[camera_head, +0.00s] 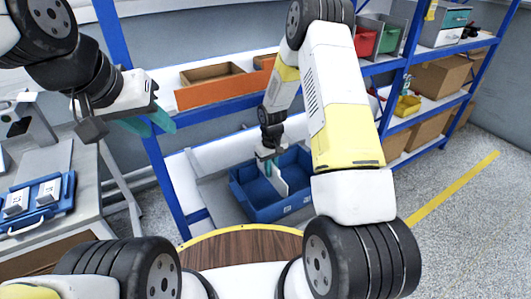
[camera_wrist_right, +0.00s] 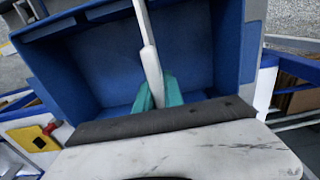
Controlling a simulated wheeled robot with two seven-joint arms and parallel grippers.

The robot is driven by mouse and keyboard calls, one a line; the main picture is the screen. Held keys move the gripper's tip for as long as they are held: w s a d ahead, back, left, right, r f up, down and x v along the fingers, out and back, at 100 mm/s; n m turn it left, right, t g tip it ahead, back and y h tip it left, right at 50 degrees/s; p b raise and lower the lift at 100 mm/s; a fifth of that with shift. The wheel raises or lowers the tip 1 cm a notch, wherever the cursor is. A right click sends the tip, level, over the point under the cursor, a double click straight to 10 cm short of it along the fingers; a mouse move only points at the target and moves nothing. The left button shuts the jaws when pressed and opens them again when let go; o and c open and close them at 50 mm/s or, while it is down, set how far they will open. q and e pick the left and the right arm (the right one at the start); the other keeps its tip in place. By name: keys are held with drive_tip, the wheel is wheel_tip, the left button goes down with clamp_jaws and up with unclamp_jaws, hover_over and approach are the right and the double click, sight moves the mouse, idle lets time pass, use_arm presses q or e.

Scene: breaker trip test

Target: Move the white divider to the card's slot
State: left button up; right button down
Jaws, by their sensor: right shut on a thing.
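The white divider (camera_head: 279,182) stands upright at the blue crate (camera_head: 284,211), its lower part inside the crate walls. It also shows in the right wrist view (camera_wrist_right: 149,55), narrow and edge-on between the teal fingers. My right gripper (camera_head: 268,157) is shut on the divider and reaches down over the crate. In the right wrist view the crate (camera_wrist_right: 85,65) has a bare blue interior around the divider. I cannot make out a card or the slots. My left gripper (camera_head: 150,123) hangs empty at the left, its teal fingers apart, away from the crate.
An orange-fronted bin (camera_head: 225,90) sits on the shelf above the crate. Blue rack posts (camera_head: 160,180) stand beside it. A table at the left bears a blue tray (camera_head: 40,203) with white devices. The floor at right is clear.

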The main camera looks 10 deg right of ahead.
sight(271, 182)
drive_tip(key=shift+f, duration=3.35)
drive_tip(key=c, duration=1.4)
unclamp_jaws()
drive_tip(key=shift+o, duration=0.2)
wheel_tip(271, 182, up, 8)
drive_tip(key=shift+f, duration=0.15)
